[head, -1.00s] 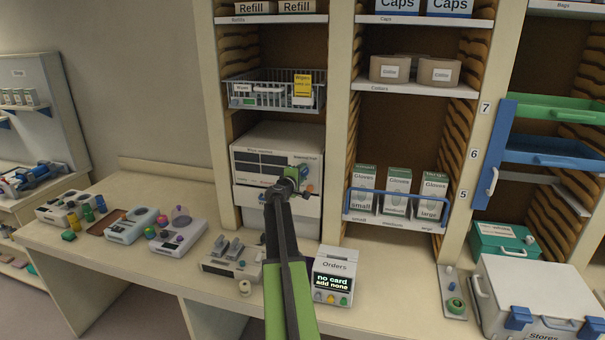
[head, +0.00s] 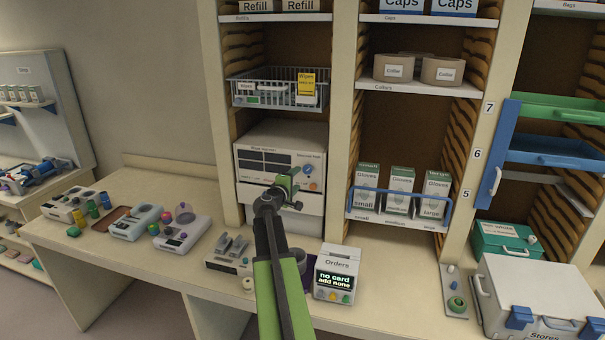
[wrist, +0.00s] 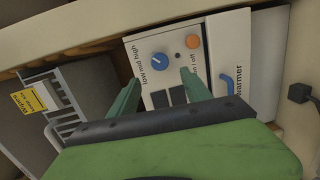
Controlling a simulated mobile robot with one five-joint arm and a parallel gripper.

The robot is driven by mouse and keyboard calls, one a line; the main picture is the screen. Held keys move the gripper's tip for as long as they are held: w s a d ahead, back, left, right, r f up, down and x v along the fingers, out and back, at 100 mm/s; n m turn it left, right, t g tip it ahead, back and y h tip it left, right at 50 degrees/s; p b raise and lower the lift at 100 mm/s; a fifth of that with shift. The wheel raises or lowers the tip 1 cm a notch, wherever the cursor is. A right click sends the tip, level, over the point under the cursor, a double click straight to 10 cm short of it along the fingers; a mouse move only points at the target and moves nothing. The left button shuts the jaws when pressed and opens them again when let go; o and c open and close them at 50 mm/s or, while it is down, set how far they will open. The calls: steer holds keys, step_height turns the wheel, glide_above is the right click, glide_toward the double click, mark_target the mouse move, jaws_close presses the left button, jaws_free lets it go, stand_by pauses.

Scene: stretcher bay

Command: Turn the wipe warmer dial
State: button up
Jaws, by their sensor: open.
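The wipe warmer (head: 250,178) is a pale box with dark panels on a shelf in the left bay. Its blue dial (head: 308,170) is at the right of the front panel. In the wrist view the dial (wrist: 159,60) shows beside the words low, mid and high; I cannot tell its setting for sure. My gripper (head: 290,184) is in front of the warmer, a little left of and below the dial. Its green fingers (wrist: 160,76) are spread and empty. In the wrist view the dial appears between and just beyond the fingertips, with no contact visible.
An orange button (wrist: 193,41) and a blue handle (wrist: 228,84) are also on the warmer. A wire basket (head: 275,92) of wipes sits above it. An Orders box (head: 337,272) and a grey device (head: 229,254) stand on the counter below.

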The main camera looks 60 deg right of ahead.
steer(key=v, duration=0.7)
steer(key=shift+a, duration=0.35)
steer(key=shift+s, duration=0.1)
steer(key=w+a+f+n+t+y+b, duration=0.2)
steer(key=w+a+f+t+b, duration=0.25)
steer(key=w+a, duration=0.9)
steer(key=w+a+f+y+b, duration=0.2)
steer(key=a+f, duration=0.4)
steer(key=a, duration=0.4)
steer(key=w+a+f+y+b, duration=0.25)
steer(key=a+f, duration=0.35)
steer(key=a, duration=0.3)
steer(key=s+a+f+m+g+y+b, duration=0.1)
steer(key=s+a+f+y, duration=0.1)
steer(key=a+f, duration=0.45)
steer(key=s+a+f+m+g+y, duration=0.1)
steer(key=s+a+f+g+y, duration=0.15)
steer(key=a, duration=0.65)
steer(key=s+a+f+m+g+y+b, duration=0.1)
steer(key=s+a+f+y, duration=0.1)
steer(key=a+f, duration=0.4)
steer(key=s+a+m+g+y, duration=0.1)
steer(key=s+a+g+y, duration=0.2)
steer(key=s+a, duration=0.5)
steer(key=shift+s+a+f, duration=0.25)
steer(key=shift+a+f, duration=0.1)
steer(key=shift+f, duration=0.15)
